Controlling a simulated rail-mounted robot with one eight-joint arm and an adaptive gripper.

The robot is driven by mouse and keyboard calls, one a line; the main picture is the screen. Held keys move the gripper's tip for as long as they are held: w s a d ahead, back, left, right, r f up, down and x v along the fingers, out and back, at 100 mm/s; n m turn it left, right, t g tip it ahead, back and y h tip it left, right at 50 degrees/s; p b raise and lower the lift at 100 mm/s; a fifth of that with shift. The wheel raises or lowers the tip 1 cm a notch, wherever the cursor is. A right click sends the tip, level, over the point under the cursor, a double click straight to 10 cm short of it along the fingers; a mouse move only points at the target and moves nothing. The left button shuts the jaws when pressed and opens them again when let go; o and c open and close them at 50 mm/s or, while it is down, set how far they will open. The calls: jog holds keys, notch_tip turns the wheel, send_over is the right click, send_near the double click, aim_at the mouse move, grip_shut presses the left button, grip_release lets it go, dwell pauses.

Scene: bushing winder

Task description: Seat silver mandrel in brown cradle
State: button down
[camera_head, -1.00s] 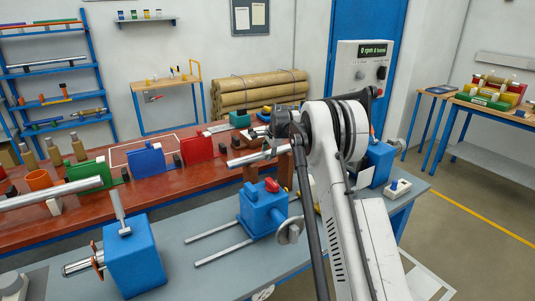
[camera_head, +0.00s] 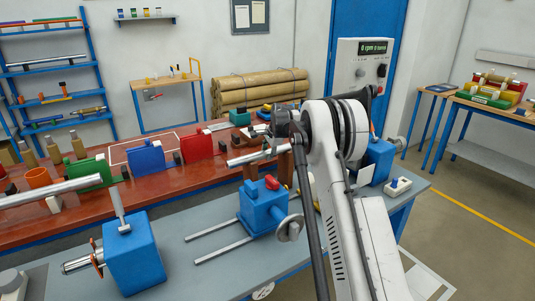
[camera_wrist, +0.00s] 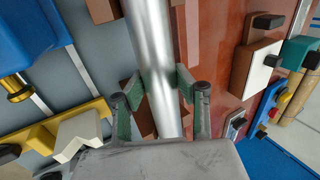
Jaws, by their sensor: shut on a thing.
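The silver mandrel (camera_wrist: 153,45) is a smooth round bar running lengthways through the wrist view. My gripper (camera_wrist: 158,85) is closed around it, one finger on each side. In the head view, part of the mandrel (camera_head: 246,158) sticks out to the left of my gripper (camera_head: 284,143). The brown cradle (camera_wrist: 103,9) shows as brown blocks under and beside the bar in the wrist view. It also shows below the bar in the head view (camera_head: 250,172). The mandrel lies over the cradle, but I cannot tell whether it touches. My arm and the bar hide much of the cradle.
A blue unit (camera_head: 262,208) with a handwheel and two rods stands on the grey bench in front. Another blue block (camera_head: 135,262) is at front left. A second silver bar (camera_head: 45,193) lies at far left. Red and blue upright plates stand on the red-brown table behind.

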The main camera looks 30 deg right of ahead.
jog(key=shift+f, duration=0.1)
jog(key=c, duration=1.2)
grip_release()
jog(key=shift+c, duration=0.2)
jog(key=v, duration=1.2)
